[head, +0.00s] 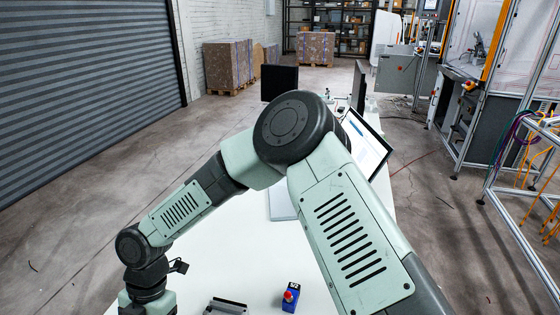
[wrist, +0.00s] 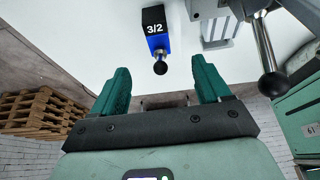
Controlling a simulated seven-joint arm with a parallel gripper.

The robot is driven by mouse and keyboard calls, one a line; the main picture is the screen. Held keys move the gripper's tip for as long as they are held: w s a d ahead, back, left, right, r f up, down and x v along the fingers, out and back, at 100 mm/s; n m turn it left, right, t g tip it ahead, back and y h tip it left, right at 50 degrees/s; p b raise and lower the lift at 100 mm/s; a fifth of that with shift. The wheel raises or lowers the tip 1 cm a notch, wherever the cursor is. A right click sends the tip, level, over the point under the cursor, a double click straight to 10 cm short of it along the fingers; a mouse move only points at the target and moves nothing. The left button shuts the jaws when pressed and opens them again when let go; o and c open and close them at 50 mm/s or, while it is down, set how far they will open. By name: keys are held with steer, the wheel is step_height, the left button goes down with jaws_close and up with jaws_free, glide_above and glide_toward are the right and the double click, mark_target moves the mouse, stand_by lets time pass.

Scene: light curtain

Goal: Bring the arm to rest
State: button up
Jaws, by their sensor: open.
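My gripper (wrist: 163,92) shows in the wrist view with its two green fingers spread apart. It is open, and nothing shows between the fingers. In the head view my arm bends over the white table (head: 222,255), and the fingers at its end are out of frame at the lower left. A blue block with a black top marked 3/2 (wrist: 156,35) stands beyond the fingertips in the wrist view, apart from them. A blue block with a red button (head: 290,297) stands on the table at the bottom of the head view.
A dark grey metal part (head: 226,306) lies left of the red-button block. A lever with a black knob (wrist: 273,84) shows at the right of the wrist view. The table's left half looks largely bare.

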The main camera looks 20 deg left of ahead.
steer(key=w+d+r+m+t, duration=0.6)
steer(key=w+d+r+m, duration=1.05)
steer(key=d+r, duration=0.5)
steer(key=s+d+r+m+t+h, duration=0.1)
steer(key=s+d+r+m+t, duration=0.1)
steer(key=d+r+m, duration=1)
steer(key=s+d+r+m+t+y, duration=0.1)
steer(key=s+d+m+t, duration=0.1)
steer(key=s+d+m, duration=0.5)
steer(key=s+d, duration=0.1)
steer(key=d, duration=0.2)
steer(key=shift+s+r+m, duration=0.3)
steer(key=shift+s+m, duration=0.05)
steer(key=shift+s, duration=0.05)
steer(key=shift+d, duration=0.1)
